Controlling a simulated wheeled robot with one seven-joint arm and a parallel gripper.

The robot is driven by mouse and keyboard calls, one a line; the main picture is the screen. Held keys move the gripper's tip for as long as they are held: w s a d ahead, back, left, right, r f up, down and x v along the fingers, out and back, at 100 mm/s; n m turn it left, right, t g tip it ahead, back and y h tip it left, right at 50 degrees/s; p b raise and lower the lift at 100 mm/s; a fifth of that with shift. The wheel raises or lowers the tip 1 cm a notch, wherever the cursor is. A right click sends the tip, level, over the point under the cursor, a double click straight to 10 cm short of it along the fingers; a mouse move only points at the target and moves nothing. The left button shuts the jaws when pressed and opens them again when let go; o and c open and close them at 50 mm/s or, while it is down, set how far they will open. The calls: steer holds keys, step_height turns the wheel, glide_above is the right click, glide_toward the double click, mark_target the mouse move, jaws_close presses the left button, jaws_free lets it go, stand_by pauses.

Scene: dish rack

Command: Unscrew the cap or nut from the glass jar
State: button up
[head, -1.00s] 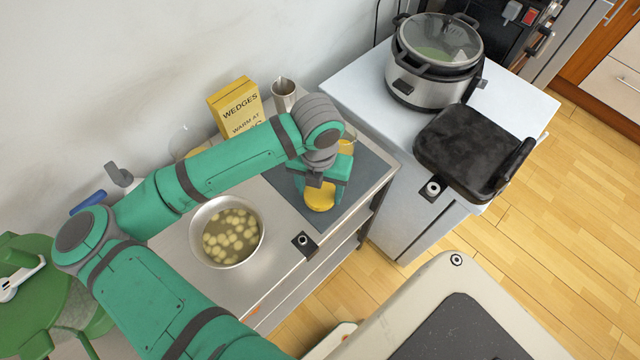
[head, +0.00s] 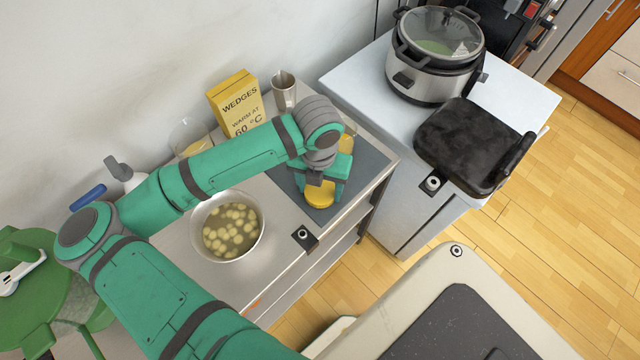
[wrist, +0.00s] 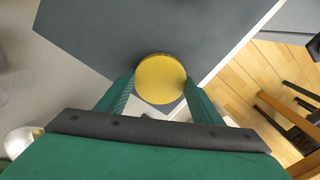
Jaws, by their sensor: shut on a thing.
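A round yellow cap (wrist: 160,80) sits between the two fingers of my gripper (wrist: 160,92) in the wrist view. The fingers touch it on both sides, so my gripper is shut on it. In the head view the yellow cap (head: 319,194) shows just below my gripper (head: 322,185), over the dark grey mat (head: 362,172). The jar under the cap is hidden from above in the wrist view, and I cannot make out its glass clearly in the head view.
A metal bowl of round pieces (head: 228,252) stands left of the mat. A yellow WEDGES box (head: 237,100) and a metal cup (head: 284,88) stand behind. A cooker (head: 432,80) and a black press (head: 470,145) sit on the white counter to the right.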

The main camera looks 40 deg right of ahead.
steer(key=shift+f, duration=0.25)
stand_by(0.5)
steer(key=o, duration=0.8)
steer(key=shift+r, duration=0.1)
stand_by(0.5)
steer(key=o, duration=0.6)
step_height(320, 180, up, 11)
steer(key=shift+w+a+f, duration=0.1)
stand_by(0.6)
